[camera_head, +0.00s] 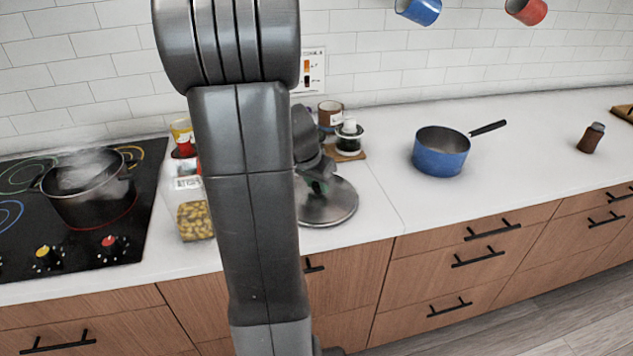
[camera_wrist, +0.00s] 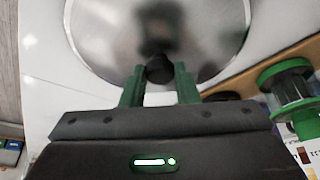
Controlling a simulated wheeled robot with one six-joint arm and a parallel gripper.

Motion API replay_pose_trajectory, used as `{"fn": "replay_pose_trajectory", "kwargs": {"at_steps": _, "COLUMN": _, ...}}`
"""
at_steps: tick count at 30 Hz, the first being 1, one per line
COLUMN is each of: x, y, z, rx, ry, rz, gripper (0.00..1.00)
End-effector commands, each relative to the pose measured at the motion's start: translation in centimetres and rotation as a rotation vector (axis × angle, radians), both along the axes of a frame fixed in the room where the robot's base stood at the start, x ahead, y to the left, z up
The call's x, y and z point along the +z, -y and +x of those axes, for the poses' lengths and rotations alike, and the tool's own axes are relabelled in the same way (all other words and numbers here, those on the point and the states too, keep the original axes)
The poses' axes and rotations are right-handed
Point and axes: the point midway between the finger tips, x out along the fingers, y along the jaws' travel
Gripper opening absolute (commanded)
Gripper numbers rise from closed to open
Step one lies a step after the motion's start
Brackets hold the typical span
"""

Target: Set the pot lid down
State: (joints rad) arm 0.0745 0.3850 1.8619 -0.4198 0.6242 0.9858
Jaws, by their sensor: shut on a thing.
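The pot lid (camera_head: 332,208) is a round grey metal disc just above or on the white counter, right of my arm in the head view. In the wrist view the lid (camera_wrist: 195,40) fills the upper middle, with its dark knob between my green fingertips. My gripper (camera_wrist: 160,75) is shut on the knob. In the head view my gripper (camera_head: 318,186) is partly hidden by my own arm. I cannot tell whether the lid's rim touches the counter. A steaming dark pot (camera_head: 92,195) without a lid stands on the hob at the left.
A blue saucepan (camera_head: 440,155) stands to the right on the counter (camera_head: 380,190). A jar on a wooden board (camera_head: 349,139) is close behind the lid. A container of yellow food (camera_head: 194,222) is left of my arm.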

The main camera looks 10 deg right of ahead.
Motion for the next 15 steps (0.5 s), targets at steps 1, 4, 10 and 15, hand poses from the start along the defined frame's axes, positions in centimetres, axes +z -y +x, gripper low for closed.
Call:
{"fn": "replay_pose_trajectory", "kwargs": {"at_steps": 1, "x": -0.16, "y": 0.0, "z": 0.03, "rx": 0.0, "ry": 0.001, "rz": 0.0, "gripper": 0.0}}
{"fn": "replay_pose_trajectory", "kwargs": {"at_steps": 4, "x": -0.26, "y": 0.01, "z": 0.01, "rx": 0.0, "ry": 0.0, "rz": 0.0, "gripper": 0.33}}
{"fn": "replay_pose_trajectory", "kwargs": {"at_steps": 10, "x": -0.22, "y": 0.0, "z": 0.0, "rx": 0.0, "ry": 0.0, "rz": 0.0, "gripper": 0.49}}
{"fn": "replay_pose_trajectory", "kwargs": {"at_steps": 15, "x": -0.15, "y": 0.0, "z": 0.0, "rx": 0.0, "ry": 0.0, "rz": 0.0, "gripper": 0.49}}
